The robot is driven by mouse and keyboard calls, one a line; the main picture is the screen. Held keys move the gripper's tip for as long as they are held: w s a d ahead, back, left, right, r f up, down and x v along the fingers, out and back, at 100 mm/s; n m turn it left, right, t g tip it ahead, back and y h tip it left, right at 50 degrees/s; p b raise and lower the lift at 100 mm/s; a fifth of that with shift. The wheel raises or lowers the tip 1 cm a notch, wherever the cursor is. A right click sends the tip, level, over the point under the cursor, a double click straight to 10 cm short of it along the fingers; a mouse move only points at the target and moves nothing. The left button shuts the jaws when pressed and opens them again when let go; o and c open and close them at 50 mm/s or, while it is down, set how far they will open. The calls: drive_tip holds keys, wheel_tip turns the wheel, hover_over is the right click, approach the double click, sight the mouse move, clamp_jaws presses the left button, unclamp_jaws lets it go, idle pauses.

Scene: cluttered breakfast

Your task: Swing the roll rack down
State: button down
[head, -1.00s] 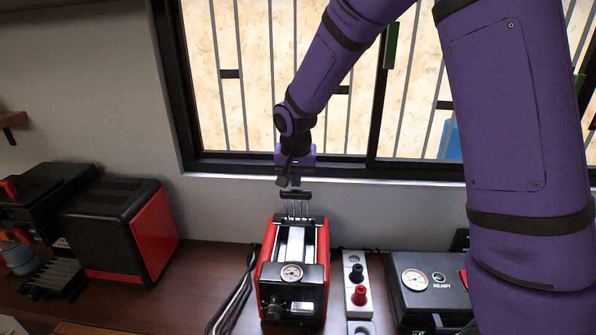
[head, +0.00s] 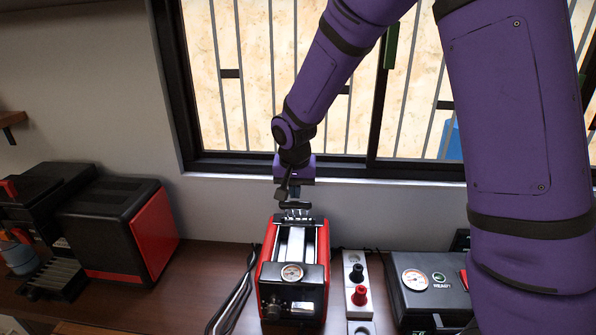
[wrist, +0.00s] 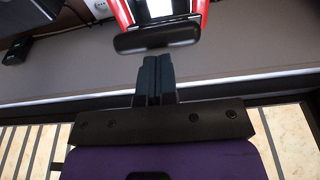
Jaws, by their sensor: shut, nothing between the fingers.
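The red and black toaster (head: 264,275) stands on the counter below the window, a round dial on its front. The roll rack (head: 296,206) is at the toaster's back end, a dark bar on thin metal prongs, now low near the toaster's top. In the wrist view the rack's dark bar (wrist: 157,36) lies just ahead of my fingertips, with the toaster (wrist: 190,8) behind it. My gripper (wrist: 155,62) is shut and empty, at or very near the bar. In the head view my gripper (head: 294,190) is behind and above the rack, its fingers partly hidden.
A power strip (head: 354,285) with a black and a red plug is right of the toaster, then a black appliance with a dial (head: 430,290). Cables lie left of the toaster. The window sill is close behind my gripper.

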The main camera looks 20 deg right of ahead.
sight(295, 205)
drive_tip(key=shift+s+a+f, duration=0.15)
drive_tip(key=shift+s+f, duration=0.8)
drive_tip(key=shift+f, duration=0.2)
drive_tip(key=shift+w+f, duration=0.25)
drive_tip(key=shift+s+a+r, duration=0.1)
drive_tip(key=shift+s, duration=0.05)
drive_tip(key=shift+s, duration=0.1)
drive_tip(key=shift+s+a+f, duration=0.3)
drive_tip(key=shift+s+f, duration=0.25)
drive_tip(key=shift+f, duration=0.05)
drive_tip(key=shift+s+a+f, duration=0.25)
drive_tip(key=shift+s+f, duration=0.25)
drive_tip(key=shift+f, duration=0.05)
